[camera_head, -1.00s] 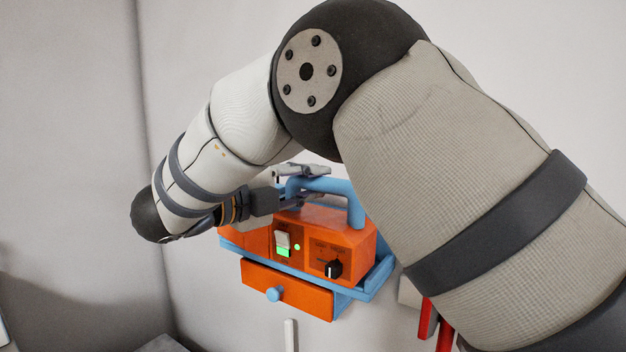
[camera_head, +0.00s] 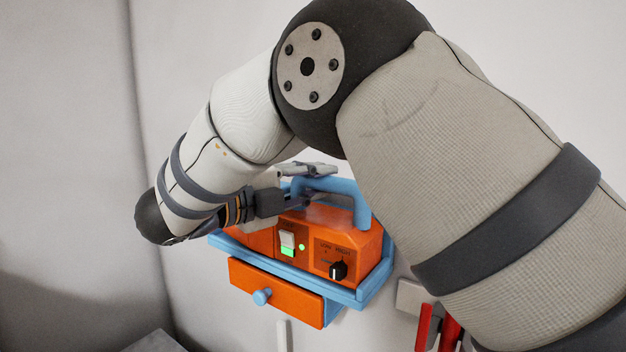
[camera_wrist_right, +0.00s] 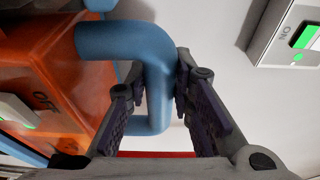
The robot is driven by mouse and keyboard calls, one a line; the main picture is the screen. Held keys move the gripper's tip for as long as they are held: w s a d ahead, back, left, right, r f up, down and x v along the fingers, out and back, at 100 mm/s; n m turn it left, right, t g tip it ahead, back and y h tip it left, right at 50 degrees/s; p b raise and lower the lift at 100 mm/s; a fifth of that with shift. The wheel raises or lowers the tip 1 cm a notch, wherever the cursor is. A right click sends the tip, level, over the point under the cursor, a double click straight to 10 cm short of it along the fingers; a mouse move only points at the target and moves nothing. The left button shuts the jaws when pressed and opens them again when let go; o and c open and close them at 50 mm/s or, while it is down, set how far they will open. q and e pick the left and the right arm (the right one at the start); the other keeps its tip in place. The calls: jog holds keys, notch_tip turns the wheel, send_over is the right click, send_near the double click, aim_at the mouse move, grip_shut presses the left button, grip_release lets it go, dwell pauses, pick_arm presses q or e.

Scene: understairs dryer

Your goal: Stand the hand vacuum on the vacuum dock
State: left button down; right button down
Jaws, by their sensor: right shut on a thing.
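The hand vacuum (camera_head: 345,245) is an orange box with a blue handle, a green-lit switch and a black dial. It looks upright. My right gripper (camera_head: 312,185) is shut on its blue handle (camera_head: 362,205); in the right wrist view, the fingers (camera_wrist_right: 155,88) stand on either side of the handle (camera_wrist_right: 158,70). The vacuum dock (camera_head: 345,295) is a blue-rimmed wall shelf with an orange drawer (camera_head: 275,288) and blue knob below. The vacuum appears right over the shelf; I cannot tell whether it touches it. My left gripper is out of view.
A pale wall (camera_head: 210,80) stands behind the dock. A light box (camera_head: 412,297) and red items (camera_head: 428,325) are at the lower right, partly behind my right arm. A switch panel (camera_wrist_right: 290,35) with a green light shows in the right wrist view. A grey surface (camera_head: 155,343) lies lower left.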

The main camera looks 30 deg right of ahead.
jog(key=shift+w+d, duration=0.1)
jog(key=shift+d, duration=0.05)
jog(key=shift+f, duration=0.15)
jog(key=c, duration=1.3)
grip_release()
jog(key=shift+f, duration=0.1)
jog(key=shift+f, duration=0.1)
jog(key=a, duration=0.4)
jog(key=s+a, duration=0.1)
jog(key=a, duration=0.7)
jog(key=shift+s+r, duration=0.2)
jog(key=shift+s, duration=0.2)
